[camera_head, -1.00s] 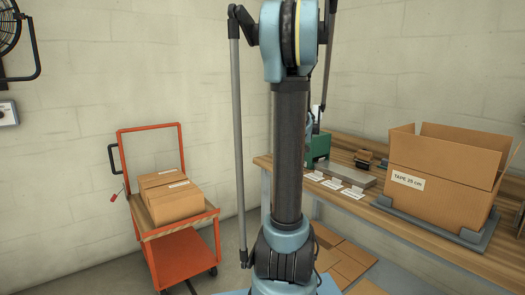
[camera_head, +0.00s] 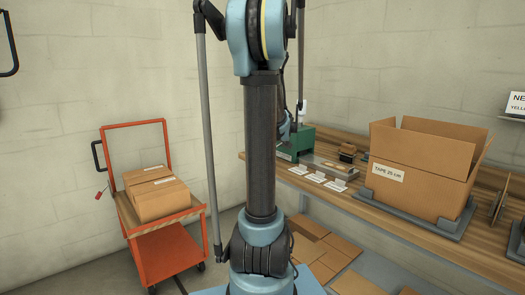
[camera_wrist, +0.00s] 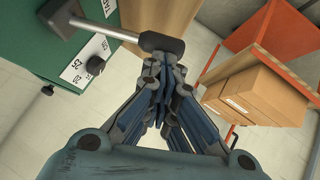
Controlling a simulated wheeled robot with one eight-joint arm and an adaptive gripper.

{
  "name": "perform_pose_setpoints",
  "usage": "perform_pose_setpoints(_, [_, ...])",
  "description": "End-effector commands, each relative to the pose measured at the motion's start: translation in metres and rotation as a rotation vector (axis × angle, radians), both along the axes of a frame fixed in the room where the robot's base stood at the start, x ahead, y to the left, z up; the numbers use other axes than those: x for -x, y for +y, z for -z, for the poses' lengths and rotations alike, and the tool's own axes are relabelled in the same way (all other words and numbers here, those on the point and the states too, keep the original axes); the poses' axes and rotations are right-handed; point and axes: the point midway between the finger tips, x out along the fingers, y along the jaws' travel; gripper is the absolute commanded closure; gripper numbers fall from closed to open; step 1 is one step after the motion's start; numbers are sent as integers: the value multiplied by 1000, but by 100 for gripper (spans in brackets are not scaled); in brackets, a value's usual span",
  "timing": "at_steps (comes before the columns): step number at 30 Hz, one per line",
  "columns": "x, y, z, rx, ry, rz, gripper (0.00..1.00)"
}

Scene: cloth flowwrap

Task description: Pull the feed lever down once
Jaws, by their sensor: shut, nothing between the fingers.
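The feed lever (camera_wrist: 161,42) shows in the wrist view as a metal rod with a dark rounded grip, at the top middle. Its rod runs left to a dark hub on the green machine (camera_wrist: 35,50), which bears a white scale with numbers and a black knob (camera_wrist: 95,65). My gripper (camera_wrist: 165,85) is shut and empty, its fingertips close to the lever grip; I cannot tell whether they touch. In the head view the green machine (camera_head: 301,143) stands on the workbench (camera_head: 400,225), partly hidden by my arm. The lever cannot be made out there.
An open cardboard box (camera_head: 415,180) labelled for tape sits on a grey platform to the right. White cards (camera_head: 315,178) lie on the bench's front edge. An orange cart (camera_head: 170,255) with cartons (camera_head: 157,197) stands left. Flat cardboard (camera_head: 330,250) lies beneath the bench.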

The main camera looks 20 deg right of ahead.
Motion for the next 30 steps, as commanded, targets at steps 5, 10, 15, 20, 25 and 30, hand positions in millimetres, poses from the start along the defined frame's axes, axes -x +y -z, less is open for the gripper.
perform_pose_setpoints(5, [2, 7, -15, 0, 0, -2, 100])
perform_pose_setpoints(10, [8, 15, -38, 1, 0, -2, 100])
perform_pose_setpoints(15, [25, 13, -52, -1, 1, -1, 100])
perform_pose_setpoints(20, [41, 14, -67, 0, 1, -1, 100])
perform_pose_setpoints(25, [57, 15, -81, 0, 0, -3, 100])
perform_pose_setpoints(30, [70, 14, -93, 0, 1, -4, 100])
